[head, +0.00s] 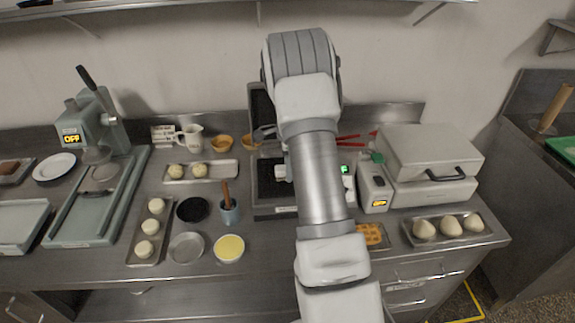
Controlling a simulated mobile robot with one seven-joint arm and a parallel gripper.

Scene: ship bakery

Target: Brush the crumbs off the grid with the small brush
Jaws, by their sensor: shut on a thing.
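The open waffle iron stands at the back centre, with its dark lid (261,108) raised and its dark lower grid (268,187) partly showing left of my arm. My forearm covers much of the grid, and any crumbs are too small or hidden to make out. My gripper (282,172) is mostly hidden behind the arm; a small pale part shows over the grid. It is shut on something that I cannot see. A brown handle (226,194) stands upright in a small blue pot (230,213) left of the iron; its lower end is hidden.
A waffle (370,234) lies at the front. Trays of dough, bowls and a yellow-filled dish (229,248) stand left. Red-handled tongs (352,139) lie behind.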

